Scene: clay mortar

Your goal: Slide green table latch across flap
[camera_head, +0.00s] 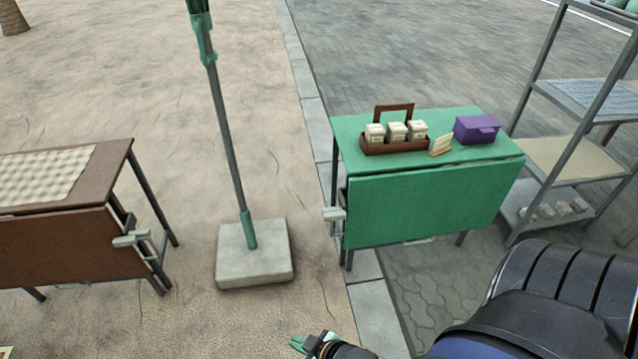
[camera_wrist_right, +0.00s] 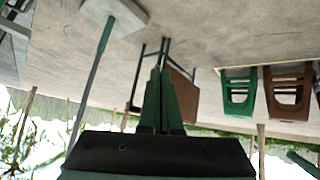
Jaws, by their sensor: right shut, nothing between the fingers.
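The green table (camera_head: 350,125) stands right of centre in the head view. Its green flap (camera_head: 430,205) hangs down along the front. A pale grey latch (camera_head: 334,214) sits at the flap's left edge by the table leg; whether it overlaps the flap is hard to tell. My right gripper (camera_head: 298,343) is low at the bottom of the head view, well in front of and below the latch, touching nothing. Its green fingers (camera_wrist_right: 160,85) are together and empty in the right wrist view, which looks upside down. My left gripper is not in view.
A brown table (camera_head: 50,245) with its own grey latch (camera_head: 130,239) stands at the left. A pole in a concrete base (camera_head: 255,265) stands between the tables. A brown caddy (camera_head: 395,147) and purple box (camera_head: 476,129) sit on the green table. A shelf rack (camera_head: 560,150) is at right.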

